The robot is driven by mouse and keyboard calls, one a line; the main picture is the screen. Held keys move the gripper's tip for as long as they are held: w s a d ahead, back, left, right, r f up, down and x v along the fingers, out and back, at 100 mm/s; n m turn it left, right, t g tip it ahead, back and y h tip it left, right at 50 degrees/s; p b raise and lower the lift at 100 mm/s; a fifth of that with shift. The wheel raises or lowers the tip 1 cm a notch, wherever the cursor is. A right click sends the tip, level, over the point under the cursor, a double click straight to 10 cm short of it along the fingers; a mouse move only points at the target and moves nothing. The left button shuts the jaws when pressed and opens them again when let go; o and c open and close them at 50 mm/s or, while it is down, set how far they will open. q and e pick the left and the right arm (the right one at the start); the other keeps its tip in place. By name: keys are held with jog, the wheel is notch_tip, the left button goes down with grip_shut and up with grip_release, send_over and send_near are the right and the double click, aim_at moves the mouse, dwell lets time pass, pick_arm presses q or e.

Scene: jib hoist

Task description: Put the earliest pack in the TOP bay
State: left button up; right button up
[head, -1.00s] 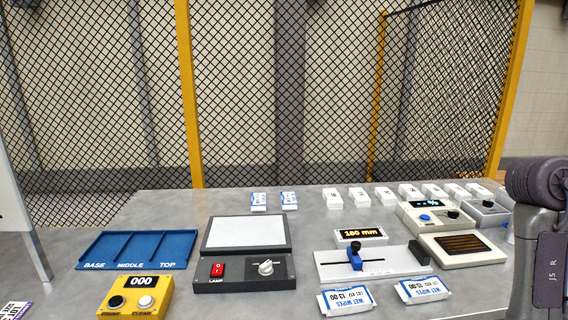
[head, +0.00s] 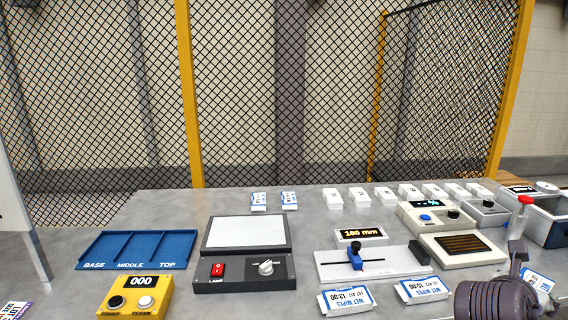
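A blue tray (head: 136,236) at the left has three bays labelled BASE, MIDDLE and TOP; the TOP bay (head: 176,247) is its rightmost, and all three look empty. Two white and blue WET WIPES packs lie at the front right. The nearer pack (head: 345,300) seems to read 12:00 or 13:00, and the other (head: 422,289) seems to read 15:00; the small print is unclear. A third similar pack (head: 538,281) lies at the far right, partly hidden by my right arm. Two small white and blue packs (head: 259,201) (head: 289,200) stand at the back.
Numbered white blocks (head: 385,196) line the back.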

jog(key=s+a+f+n+t+y, duration=0.3)
jog(key=a+f+n+t+y, duration=0.3)
jog(key=a+f, duration=0.7)
jog(key=s+a+r+g+h+p, duration=0.1)
jog(key=a+r+p, duration=0.1)
jog(key=a, duration=0.6)
jog(key=shift+a+r+p, duration=0.3)
jog(key=shift+a+r, duration=0.1)
jog(key=shift+r, duration=0.3)
